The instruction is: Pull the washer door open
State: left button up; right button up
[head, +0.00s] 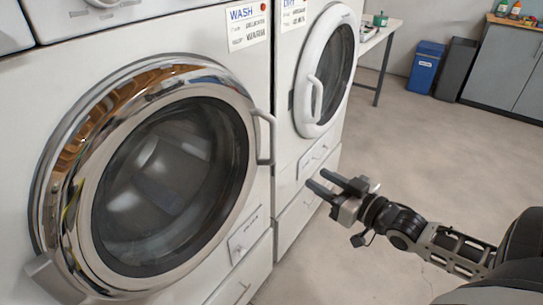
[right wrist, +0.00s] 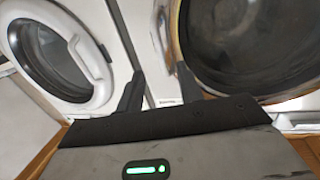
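The washer is the white machine on the left with the "WASH" label. Its large round door (head: 68,215) has a chrome rim and dark glass and looks closed against the front. A grey bar handle (head: 268,138) stands out at the door's right edge. My right gripper (head: 318,184) is to the right of and below the handle, apart from it. In the right wrist view, its two dark fingers (right wrist: 158,88) are spread with nothing between them. The washer door (right wrist: 192,72) is at the right there, with its handle (right wrist: 161,28) beyond the fingers. My left gripper is not in view.
A dryer with a white round door (head: 308,52) and white handle (head: 313,100) stands right of the washer. A table (head: 380,38), a blue bin (head: 426,68), a dark bin (head: 457,68) and a grey cabinet (head: 505,68) are at the back. The floor (head: 425,140) between is clear.

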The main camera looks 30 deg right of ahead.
aim_at(276, 145)
jog(key=shift+t, duration=0.3)
jog(key=w, duration=0.5)
jog(key=w+a+r, duration=0.1)
jog(key=w, duration=0.5)
jog(key=w+a+b, duration=0.1)
jog(key=w, duration=0.4)
jog(key=shift+w+a+r, duration=0.2)
jog(key=shift+r, duration=0.1)
grip_shut()
